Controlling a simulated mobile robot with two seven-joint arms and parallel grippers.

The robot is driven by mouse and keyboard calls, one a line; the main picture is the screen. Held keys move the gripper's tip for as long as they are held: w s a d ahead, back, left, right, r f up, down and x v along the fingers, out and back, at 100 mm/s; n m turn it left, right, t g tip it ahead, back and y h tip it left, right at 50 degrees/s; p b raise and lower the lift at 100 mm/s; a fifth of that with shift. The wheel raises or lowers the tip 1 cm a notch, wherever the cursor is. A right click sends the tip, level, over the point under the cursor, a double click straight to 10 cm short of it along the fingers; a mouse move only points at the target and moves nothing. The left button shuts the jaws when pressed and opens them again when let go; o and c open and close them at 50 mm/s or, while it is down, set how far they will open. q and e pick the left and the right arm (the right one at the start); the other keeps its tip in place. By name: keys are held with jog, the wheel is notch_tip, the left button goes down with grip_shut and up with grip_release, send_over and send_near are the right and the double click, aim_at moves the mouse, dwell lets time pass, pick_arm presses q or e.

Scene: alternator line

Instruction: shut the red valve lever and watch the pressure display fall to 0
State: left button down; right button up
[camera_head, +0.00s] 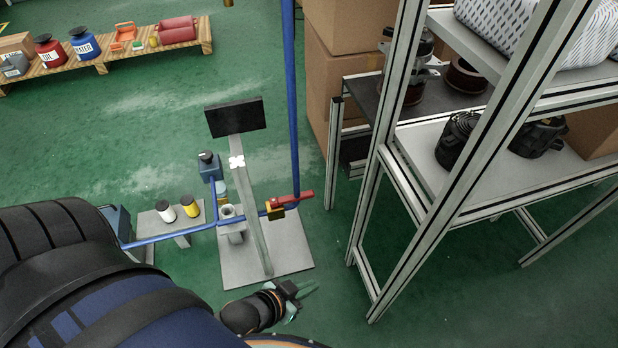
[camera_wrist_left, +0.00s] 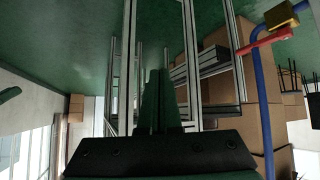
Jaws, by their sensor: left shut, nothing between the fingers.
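The red valve lever (camera_head: 293,199) sits on a yellow valve body (camera_head: 275,210) on the blue pipe. It points right, roughly in line with the horizontal pipe run. In the left wrist view the lever (camera_wrist_left: 264,42) and the brass-coloured valve body (camera_wrist_left: 281,15) show at the upper right. A dark panel (camera_head: 235,117), apparently the pressure display, tops the grey post; no reading is visible on it. My left gripper (camera_head: 306,288) is shut and empty, nearer to me than the lever and apart from it. Its closed fingers (camera_wrist_left: 158,100) show in the wrist view. My right gripper is not visible.
The blue pipe (camera_head: 293,100) rises vertically behind the lever. A metal shelf frame (camera_head: 440,180) with parts and boxes stands close on the right. A low stand (camera_head: 155,222) holds white and yellow cylinders at left. Green floor is open between the base plate and shelf.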

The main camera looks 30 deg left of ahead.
pick_arm(q)
jog(key=shift+w, duration=0.1)
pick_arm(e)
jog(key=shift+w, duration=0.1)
